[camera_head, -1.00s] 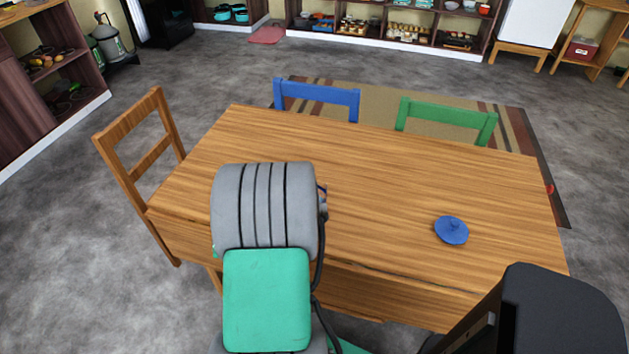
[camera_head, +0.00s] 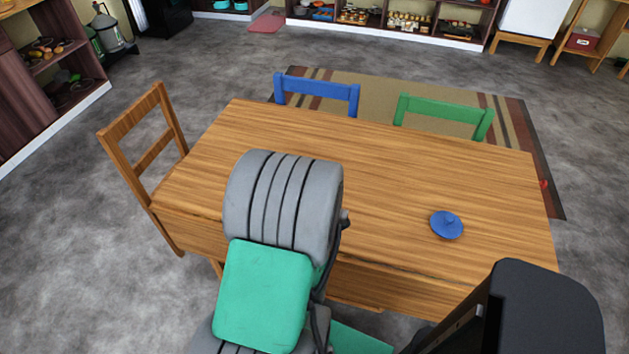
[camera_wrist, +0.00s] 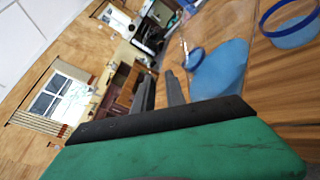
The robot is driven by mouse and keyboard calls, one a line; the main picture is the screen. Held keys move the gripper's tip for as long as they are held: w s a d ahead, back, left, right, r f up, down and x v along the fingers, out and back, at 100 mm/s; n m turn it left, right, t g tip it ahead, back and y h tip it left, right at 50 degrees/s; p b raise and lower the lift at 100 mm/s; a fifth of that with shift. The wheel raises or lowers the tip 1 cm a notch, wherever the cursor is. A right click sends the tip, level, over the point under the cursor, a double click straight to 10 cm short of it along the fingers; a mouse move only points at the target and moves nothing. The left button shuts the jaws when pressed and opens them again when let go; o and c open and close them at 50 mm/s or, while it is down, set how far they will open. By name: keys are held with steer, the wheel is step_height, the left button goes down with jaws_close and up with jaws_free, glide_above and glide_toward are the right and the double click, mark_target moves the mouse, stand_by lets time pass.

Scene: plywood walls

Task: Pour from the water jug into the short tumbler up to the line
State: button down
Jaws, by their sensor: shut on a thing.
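In the wrist view my gripper (camera_wrist: 160,90) has its two dark fingers close together, beside a clear vessel with a blue rim and a blue body of water; I take it as the water jug (camera_wrist: 220,72). It looks tilted, and the finger contact is unclear. The short tumbler (camera_wrist: 290,36), clear with a blue rim, stands on the wooden table at the upper right of that view, with blue at its bottom. Its line cannot be made out. In the head view my arm hides jug, tumbler and gripper.
A blue lid with a knob (camera_head: 446,225) lies on the right part of the wooden table (camera_head: 400,180). A blue chair (camera_head: 317,92) and a green chair (camera_head: 443,113) stand at the far side, a wooden chair (camera_head: 145,150) at the left. The visible tabletop is otherwise clear.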

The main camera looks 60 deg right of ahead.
steer(key=shift+s+d+r+m+y+p, duration=0.25)
steer(key=shift+r+m+p, duration=0.3)
steer(key=shift+r+p, duration=0.4)
steer(key=shift+s+d+r+m+y+p, duration=0.15)
steer(key=shift+d+r+m+p, duration=0.35)
steer(key=shift+p, duration=0.75)
steer(key=shift+s+d+r+m+y+p, duration=0.1)
steer(key=shift+s+d+r+m+p, duration=0.15)
steer(key=shift+r+m+p, duration=0.55)
stand_by(2.5)
steer(key=shift+a+n, duration=0.1)
steer(key=shift+n, duration=0.15)
